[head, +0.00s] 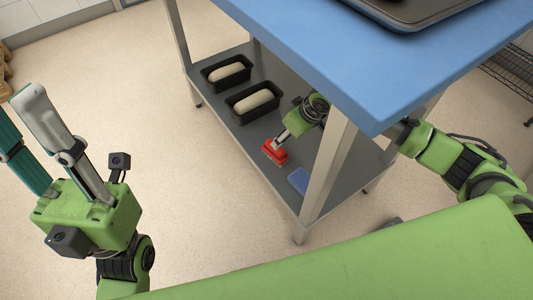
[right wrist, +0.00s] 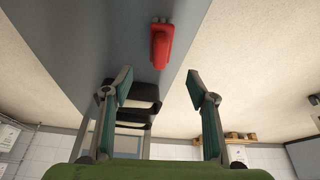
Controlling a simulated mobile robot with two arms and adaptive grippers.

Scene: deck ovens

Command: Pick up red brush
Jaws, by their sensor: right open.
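The red brush (head: 275,151) lies on the grey lower shelf of the blue-topped table, near the shelf's left edge. In the right wrist view it is a red shape (right wrist: 161,44) beyond the fingertips, roughly centred between them. My right gripper (right wrist: 160,84) is open with nothing between its fingers. In the head view it reaches in under the tabletop, a finger close to the brush; whether they touch is unclear, and a table leg and the tabletop hide part of the arm. My left gripper (head: 20,95) is open and empty at the far left, away from the table.
Two black loaf pans (head: 241,120) (head: 211,84) with pale dough stand farther back on the shelf (head: 226,122). A small blue block (head: 298,181) lies near the brush, close to the front table leg (head: 325,172). The blue tabletop (head: 345,62) overhangs the shelf.

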